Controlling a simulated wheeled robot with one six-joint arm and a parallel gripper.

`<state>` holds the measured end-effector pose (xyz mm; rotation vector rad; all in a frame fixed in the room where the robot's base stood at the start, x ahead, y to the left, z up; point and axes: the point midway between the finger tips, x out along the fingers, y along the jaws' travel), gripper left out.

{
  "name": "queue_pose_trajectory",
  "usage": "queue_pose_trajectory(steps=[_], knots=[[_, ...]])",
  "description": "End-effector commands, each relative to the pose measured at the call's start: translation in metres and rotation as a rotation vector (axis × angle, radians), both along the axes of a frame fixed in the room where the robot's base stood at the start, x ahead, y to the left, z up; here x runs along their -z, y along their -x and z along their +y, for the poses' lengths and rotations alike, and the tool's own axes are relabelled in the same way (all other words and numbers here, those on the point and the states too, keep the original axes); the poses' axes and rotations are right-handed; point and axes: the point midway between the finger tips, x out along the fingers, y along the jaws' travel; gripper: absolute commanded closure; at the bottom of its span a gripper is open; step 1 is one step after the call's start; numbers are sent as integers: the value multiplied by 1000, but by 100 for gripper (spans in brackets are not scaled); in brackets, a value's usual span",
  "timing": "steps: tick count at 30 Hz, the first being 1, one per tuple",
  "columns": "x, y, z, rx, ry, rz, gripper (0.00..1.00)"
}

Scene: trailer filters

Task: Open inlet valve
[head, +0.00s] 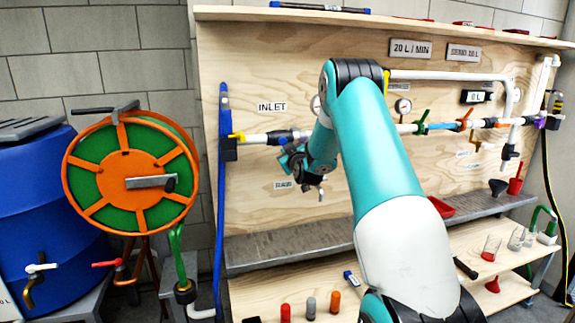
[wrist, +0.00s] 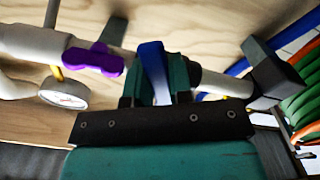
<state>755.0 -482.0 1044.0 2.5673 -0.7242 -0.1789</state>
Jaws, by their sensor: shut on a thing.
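The INLET label (head: 272,106) is on the plywood panel above a white pipe (head: 257,138). My gripper (head: 288,153) is at this pipe, right of and below the label, partly hidden by its own wrist. In the wrist view, my gripper (wrist: 154,85) has its dark green fingers closed on either side of a blue valve handle (wrist: 152,62). The handle stands up between the fingers, in front of the pipe. The valve body behind it is mostly hidden. A purple handle (wrist: 94,59) sits on the pipe to the left, apart from the fingers.
A round gauge (wrist: 64,92) hangs close to the left of the gripper in the wrist view. An orange and green hose reel (head: 130,178) and a blue barrel (head: 45,220) stand at the left. A grey shelf (head: 300,245) runs below the panel.

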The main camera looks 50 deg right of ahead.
Motion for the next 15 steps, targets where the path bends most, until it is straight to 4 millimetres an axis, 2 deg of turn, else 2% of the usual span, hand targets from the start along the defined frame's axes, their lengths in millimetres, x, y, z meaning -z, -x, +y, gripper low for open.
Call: queue_pose_trajectory(steps=[15], knots=[[-2, 1, -1, -1, 36, 23, 100]])
